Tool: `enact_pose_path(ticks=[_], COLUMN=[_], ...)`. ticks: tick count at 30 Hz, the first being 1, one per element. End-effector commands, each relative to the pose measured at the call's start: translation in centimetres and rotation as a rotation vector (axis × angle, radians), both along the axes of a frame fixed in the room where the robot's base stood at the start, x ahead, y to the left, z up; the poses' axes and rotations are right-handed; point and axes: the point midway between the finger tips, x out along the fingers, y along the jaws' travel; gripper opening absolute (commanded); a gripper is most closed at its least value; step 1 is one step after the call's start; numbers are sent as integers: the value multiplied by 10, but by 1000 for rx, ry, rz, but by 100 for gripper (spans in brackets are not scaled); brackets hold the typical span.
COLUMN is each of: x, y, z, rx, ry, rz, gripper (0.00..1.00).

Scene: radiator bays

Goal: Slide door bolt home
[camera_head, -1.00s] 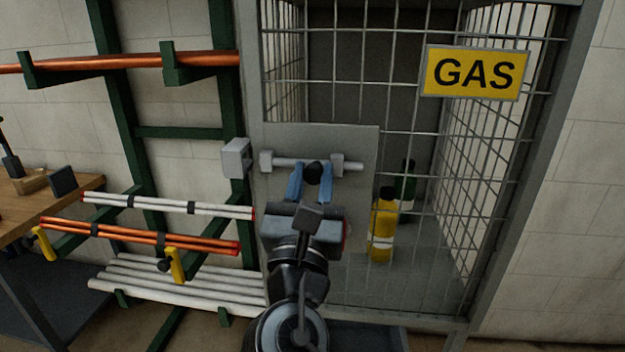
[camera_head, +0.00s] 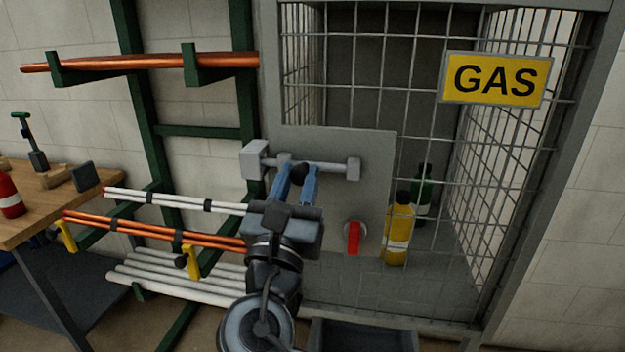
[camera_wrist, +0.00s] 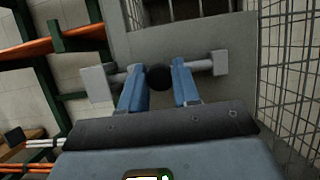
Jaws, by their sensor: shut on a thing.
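The door bolt is a grey rod (camera_head: 325,168) on a grey plate (camera_head: 350,145) on the cage door, with a round black knob (camera_head: 299,174). My gripper (camera_head: 297,182) is shut on the knob, its two blue fingers on either side. The wrist view also shows the knob (camera_wrist: 158,77) between the fingertips (camera_wrist: 160,80). The rod runs through a left guide and a right guide (camera_head: 353,169). Its left end reaches the keeper block (camera_head: 254,160) on the door frame; how deep it sits inside is hidden. Little or no rod sticks out past the right guide.
Yellow (camera_head: 398,235) and green (camera_head: 424,195) cylinders stand behind the mesh. A green rack (camera_head: 195,131) with copper, orange and white pipes is close on the left, beside a wooden bench (camera_head: 60,205).

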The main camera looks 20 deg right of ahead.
Motion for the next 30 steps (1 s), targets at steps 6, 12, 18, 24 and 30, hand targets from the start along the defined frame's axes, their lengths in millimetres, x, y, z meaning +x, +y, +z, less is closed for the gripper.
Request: enact_pose_path(ticks=[6,12,18,24,30], x=[2,1,1,-7,-31], y=[5,4,3,9,27], z=[0,1,1,-5,-19], rx=[-3,-3,-2,-2,-3], ry=[0,-1,-1,0,1], rz=[15,14,10,12,14], gripper=[33,52,55,55,55])
